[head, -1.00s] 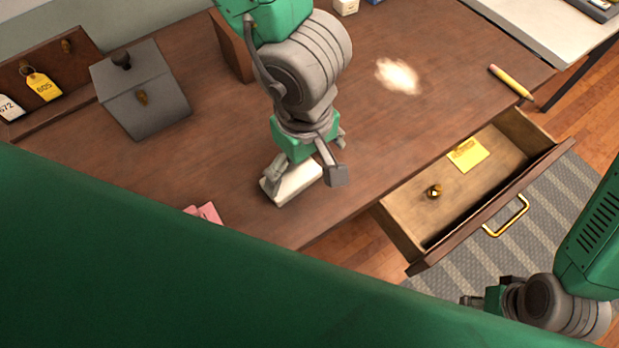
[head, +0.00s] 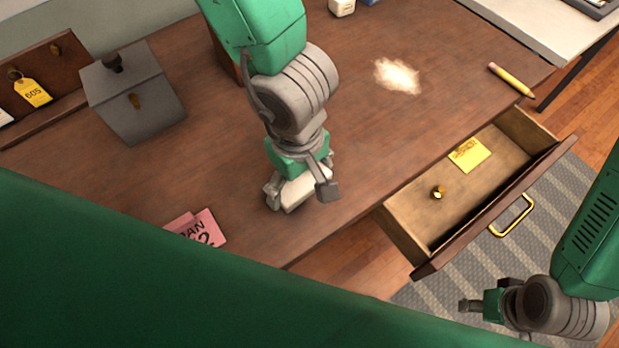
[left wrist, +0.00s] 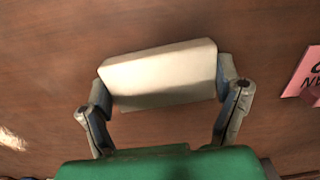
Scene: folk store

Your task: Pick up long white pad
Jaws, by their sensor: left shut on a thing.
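The long white pad (head: 303,188) is between the fingers of my left gripper (head: 301,190), over the wooden desk near its front edge. In the left wrist view the pad (left wrist: 160,75) lies crosswise, with a finger pressed against each end. My left gripper (left wrist: 163,105) is shut on it there. I cannot tell whether the pad touches the desk. My right gripper (head: 474,306) is at the lower right, beyond the desk over the striped rug, away from the pad. Its fingers are small and seen from the side.
An open drawer (head: 398,231) sticks out of the desk's front, holding a yellow note (head: 470,155) and a brass knob (head: 438,192). A grey box (head: 135,95), pink cards (head: 203,228) and a yellow pencil (head: 511,80) are on the desk (head: 230,160). A pale powdery patch (head: 397,76) is right of my left arm.

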